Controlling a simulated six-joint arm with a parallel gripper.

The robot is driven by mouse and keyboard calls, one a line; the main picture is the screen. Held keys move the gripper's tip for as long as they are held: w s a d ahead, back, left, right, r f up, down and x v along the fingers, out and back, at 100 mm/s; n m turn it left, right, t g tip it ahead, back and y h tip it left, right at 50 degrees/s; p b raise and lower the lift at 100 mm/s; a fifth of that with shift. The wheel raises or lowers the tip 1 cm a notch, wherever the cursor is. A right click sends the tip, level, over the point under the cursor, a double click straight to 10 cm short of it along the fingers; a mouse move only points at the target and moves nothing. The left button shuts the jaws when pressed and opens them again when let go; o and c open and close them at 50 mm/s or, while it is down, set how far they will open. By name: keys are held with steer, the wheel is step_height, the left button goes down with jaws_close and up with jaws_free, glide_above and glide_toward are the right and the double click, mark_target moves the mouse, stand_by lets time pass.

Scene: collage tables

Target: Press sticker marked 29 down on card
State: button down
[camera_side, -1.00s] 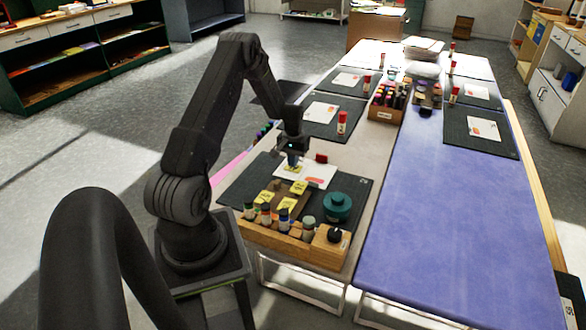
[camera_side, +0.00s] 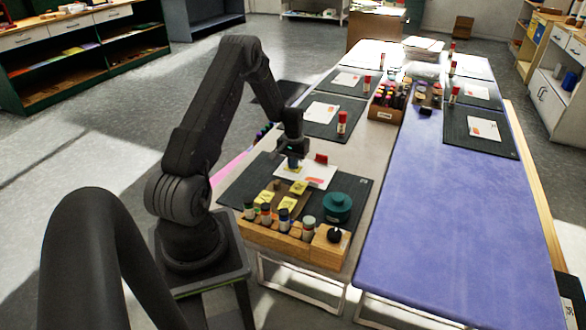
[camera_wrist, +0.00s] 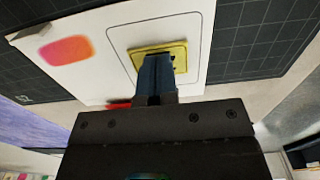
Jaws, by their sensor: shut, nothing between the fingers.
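The white card (camera_side: 318,172) lies on the dark mat nearest my arm, with an orange-pink patch printed on it. In the wrist view the card (camera_wrist: 100,75) also carries a thin dark outlined frame. A yellow sticker (camera_wrist: 180,52) lies inside that frame, slightly tilted against it. My gripper (camera_wrist: 157,60) is shut and empty, its blue fingertips over the sticker and seeming to touch it. In the side view my gripper (camera_side: 293,163) is low over the card's left part. The fingers cover much of the sticker, and I cannot read its number.
A wooden rack (camera_side: 285,238) of bottles, a teal round container (camera_side: 337,207) and a red object (camera_side: 321,158) stand close by. The purple tabletop (camera_side: 440,220) is largely clear.

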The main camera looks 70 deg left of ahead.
steer(key=shift+r, duration=3.5)
